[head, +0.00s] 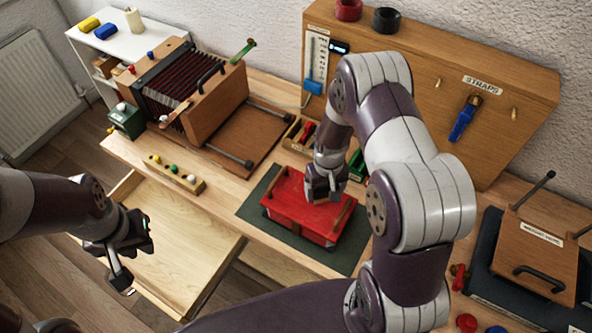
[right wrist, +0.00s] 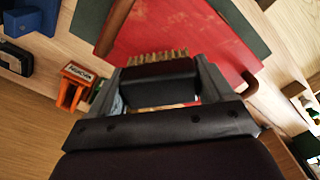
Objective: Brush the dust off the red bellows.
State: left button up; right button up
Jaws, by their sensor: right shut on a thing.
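The red bellows (head: 285,213) lies on a dark green mat (head: 256,208) at the middle of the table. Wooden strips run along its ends, and its red surface fills the top of the right wrist view (right wrist: 195,38). My right gripper (head: 323,192) is over the bellows, shut on a dark-backed brush (right wrist: 158,82) with tan bristles (right wrist: 157,57) toward the red surface. I cannot tell whether the bristles touch it. Dust is not clearly distinguishable. My left gripper (head: 130,258) is open and empty, over the pulled-out drawer at left.
A wooden box with dark pleats (head: 178,85) stands at back left. A rack with coloured knobs (head: 174,174) lies near the front edge. A tall wooden panel marked STRAPS (head: 430,85) backs the table. A wooden board with a handle (head: 535,255) is at right.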

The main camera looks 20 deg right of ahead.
notch_tip(320, 180, up, 3)
jog(key=shift+s+d+p, duration=0.15)
jog(key=shift+p, duration=0.7)
jog(key=shift+r+p, duration=0.45)
jog(key=shift+r, duration=0.15)
